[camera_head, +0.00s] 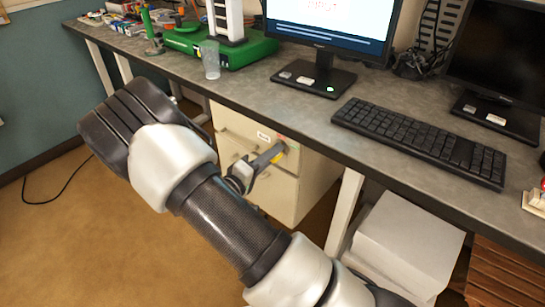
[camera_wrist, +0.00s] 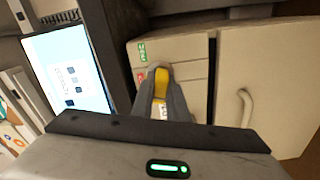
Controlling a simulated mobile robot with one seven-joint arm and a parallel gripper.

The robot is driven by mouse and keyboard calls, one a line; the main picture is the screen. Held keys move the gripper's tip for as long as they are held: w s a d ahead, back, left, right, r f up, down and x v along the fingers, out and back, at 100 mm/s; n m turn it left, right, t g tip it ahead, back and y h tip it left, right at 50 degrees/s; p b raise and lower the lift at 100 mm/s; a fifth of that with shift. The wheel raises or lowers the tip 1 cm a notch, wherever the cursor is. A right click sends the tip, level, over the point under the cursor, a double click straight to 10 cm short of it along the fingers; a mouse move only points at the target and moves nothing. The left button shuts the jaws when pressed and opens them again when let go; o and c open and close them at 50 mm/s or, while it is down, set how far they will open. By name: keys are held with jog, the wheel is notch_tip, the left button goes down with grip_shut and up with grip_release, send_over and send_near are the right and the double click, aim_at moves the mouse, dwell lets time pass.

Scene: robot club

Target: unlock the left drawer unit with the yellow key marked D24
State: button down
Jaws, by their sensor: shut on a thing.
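The cream drawer unit (camera_head: 282,197) stands under the desk. In the wrist view its front (camera_wrist: 190,48) shows turned on its side, with a green label (camera_wrist: 142,51) and a red mark (camera_wrist: 140,77). My gripper (camera_head: 272,155) is at the upper drawer front, its fingers shut on the yellow key (camera_wrist: 161,80). A bit of the key (camera_head: 280,157) also shows in the head view. The key's far end is at or very near the drawer front. The lock is hidden behind the key and fingers, so I cannot tell whether the key is in it. The D24 marking is not readable.
The desk edge (camera_head: 300,138) runs just above my gripper. A drawer handle (camera_wrist: 246,107) sticks out of the lower drawer. A white desk leg (camera_head: 344,212) and a white stack (camera_head: 405,240) stand to the right. Open floor (camera_head: 90,240) lies to the left.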

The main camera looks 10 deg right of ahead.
jog(key=shift+m+b, duration=1.2)
jog(key=shift+b, duration=0.25)
jog(key=shift+m, duration=0.6)
jog(key=m, duration=0.2)
jog(key=shift+m, duration=2.5)
jog(key=c, duration=1.1)
grip_release()
